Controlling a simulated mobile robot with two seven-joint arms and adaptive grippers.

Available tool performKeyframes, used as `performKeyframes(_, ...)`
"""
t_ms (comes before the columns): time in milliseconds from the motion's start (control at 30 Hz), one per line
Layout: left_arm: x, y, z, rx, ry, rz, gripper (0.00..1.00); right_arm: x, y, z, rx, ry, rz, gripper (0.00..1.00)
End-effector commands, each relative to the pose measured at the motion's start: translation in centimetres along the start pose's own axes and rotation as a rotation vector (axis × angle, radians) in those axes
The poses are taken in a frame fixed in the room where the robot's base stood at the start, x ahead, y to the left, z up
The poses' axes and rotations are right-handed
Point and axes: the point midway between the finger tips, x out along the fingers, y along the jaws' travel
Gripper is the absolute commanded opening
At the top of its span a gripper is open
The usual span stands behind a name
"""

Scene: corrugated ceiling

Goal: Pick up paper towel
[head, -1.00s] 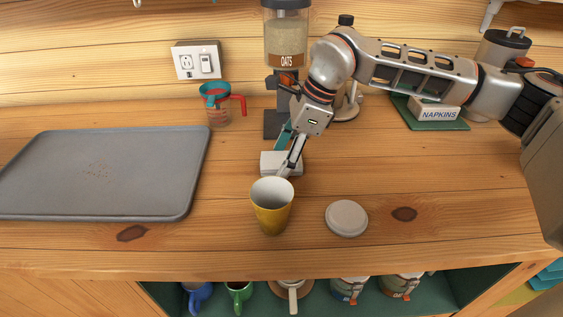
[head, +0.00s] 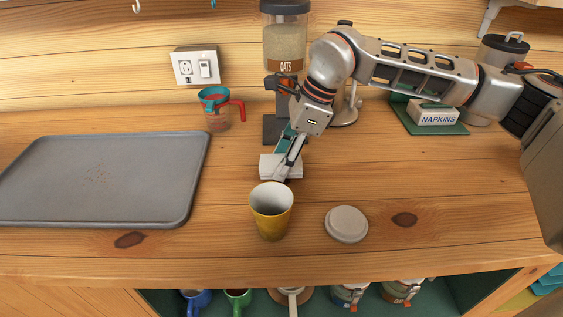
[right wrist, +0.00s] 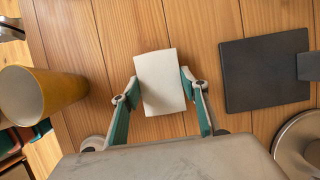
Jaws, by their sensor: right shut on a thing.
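The paper towel (head: 268,167) is a small white folded pad on the wooden counter, behind the yellow cup. My right gripper (head: 283,172) reaches down over it, and its fingers hide part of the pad in the head view. In the right wrist view the paper towel (right wrist: 160,72) lies between the two fingertips of the right gripper (right wrist: 159,84), which press against its opposite sides. The right gripper is shut on it. I cannot tell whether the pad is off the counter. My left gripper is not in view.
A yellow cup (head: 271,218) stands just in front of the pad, close to the fingers. A round pale lid (head: 346,224) lies to its right. A grey tray (head: 100,180) covers the left. The oats dispenser (head: 285,45) stands behind, and a napkin box (head: 434,116) is at the back right.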

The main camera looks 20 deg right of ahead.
Motion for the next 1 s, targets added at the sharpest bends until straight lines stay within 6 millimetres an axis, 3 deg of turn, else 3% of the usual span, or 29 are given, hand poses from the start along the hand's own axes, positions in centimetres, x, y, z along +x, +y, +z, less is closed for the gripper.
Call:
performKeyframes(400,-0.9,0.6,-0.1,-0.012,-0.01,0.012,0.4,-10.5,-0.1,4.4,-0.003,-0.005,-0.01,0.31)
performKeyframes(600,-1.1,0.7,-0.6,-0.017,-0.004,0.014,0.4,-14.8,0.0,6.2,-0.003,-0.006,-0.009,0.31)
performKeyframes(800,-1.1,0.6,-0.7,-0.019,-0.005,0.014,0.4,-17.2,0.0,7.1,-0.002,-0.004,-0.006,0.31)
performKeyframes(1000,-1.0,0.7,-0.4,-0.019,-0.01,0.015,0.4,-17.9,0.0,7.4,-0.001,-0.004,-0.004,0.31)
